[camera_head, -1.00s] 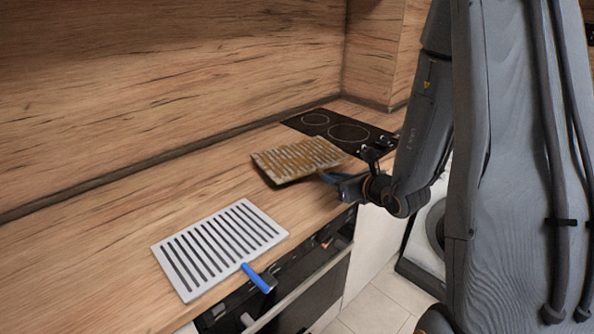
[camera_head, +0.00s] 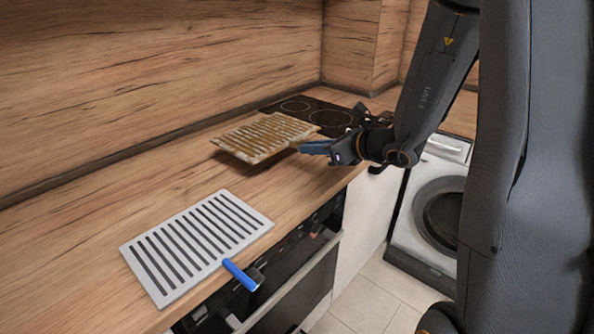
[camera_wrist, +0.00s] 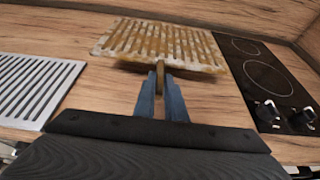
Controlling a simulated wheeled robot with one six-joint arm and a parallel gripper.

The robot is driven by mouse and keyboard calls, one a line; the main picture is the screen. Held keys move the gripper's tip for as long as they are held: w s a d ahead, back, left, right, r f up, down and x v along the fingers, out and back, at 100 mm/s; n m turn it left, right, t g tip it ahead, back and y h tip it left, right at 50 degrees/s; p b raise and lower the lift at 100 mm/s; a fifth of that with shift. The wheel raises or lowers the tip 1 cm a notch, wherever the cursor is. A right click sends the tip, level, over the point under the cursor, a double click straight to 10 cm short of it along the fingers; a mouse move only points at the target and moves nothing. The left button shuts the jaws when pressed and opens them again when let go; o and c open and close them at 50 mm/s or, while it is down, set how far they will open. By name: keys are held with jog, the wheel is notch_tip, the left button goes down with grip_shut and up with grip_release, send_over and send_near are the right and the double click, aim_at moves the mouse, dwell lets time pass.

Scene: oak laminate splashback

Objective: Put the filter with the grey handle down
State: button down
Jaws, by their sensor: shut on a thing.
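The brown-stained slotted filter (camera_head: 265,137) is held out in front of my gripper (camera_head: 312,147), near the left side of the cooktop. It seems to hang slightly above the counter, with its front edge off the wood. In the wrist view the filter (camera_wrist: 158,42) is ahead of my gripper (camera_wrist: 160,82). The blue fingers are shut on its short handle (camera_wrist: 160,76), which is mostly hidden between them; its colour is hard to tell.
A clean grey slotted filter (camera_head: 190,248) with a blue handle (camera_head: 240,274) lies on the counter (camera_head: 75,215) at the front left. Bare wood lies between the two filters. The black cooktop (camera_head: 335,112) has knobs (camera_wrist: 268,112). A wooden splashback (camera_head: 160,70) stands behind.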

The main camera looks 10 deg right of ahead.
aim_at(311, 179)
jog(key=shift+f+p, duration=0.45)
jog(key=shift+f, duration=3.35)
jog(key=c, duration=1.8)
grip_release()
jog(key=shift+f, duration=0.15)
